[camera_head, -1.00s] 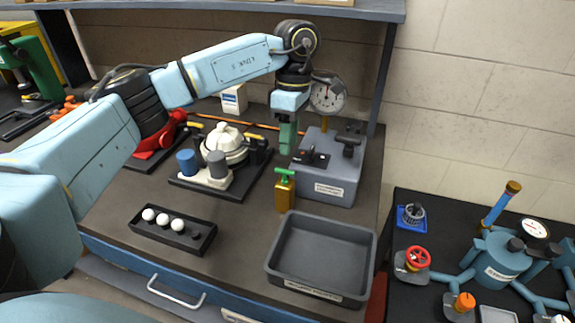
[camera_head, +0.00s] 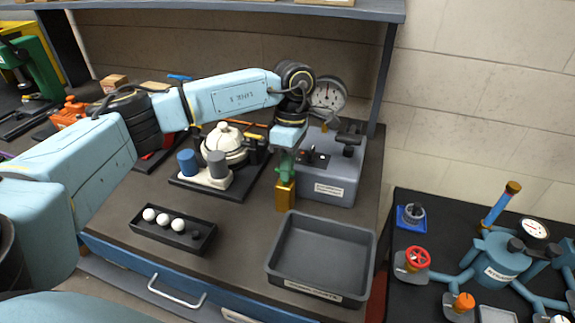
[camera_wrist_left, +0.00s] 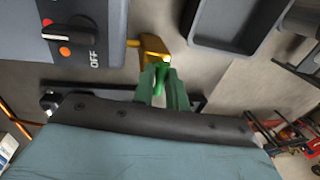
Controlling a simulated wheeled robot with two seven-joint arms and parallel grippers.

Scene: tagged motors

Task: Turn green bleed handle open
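The green bleed handle (camera_head: 285,178) sits on top of an upright brass valve body (camera_head: 285,197) in front of the grey gauge box, and is mostly covered by my gripper in the head view. My left gripper (camera_head: 286,167) points down right at the handle. In the left wrist view, its two green fingers (camera_wrist_left: 163,88) straddle a bright green part of the handle (camera_wrist_left: 163,66), with the brass body (camera_wrist_left: 152,46) just beyond. The fingers are slightly apart; whether they press on the handle is unclear. My right gripper is not in view.
The grey box (camera_head: 330,180) with a black switch and a gauge (camera_head: 328,95) stands right behind the valve. An empty grey tray (camera_head: 320,290) lies in front. A black tray with white balls (camera_head: 145,236) and a white-domed assembly (camera_head: 224,140) are to the left.

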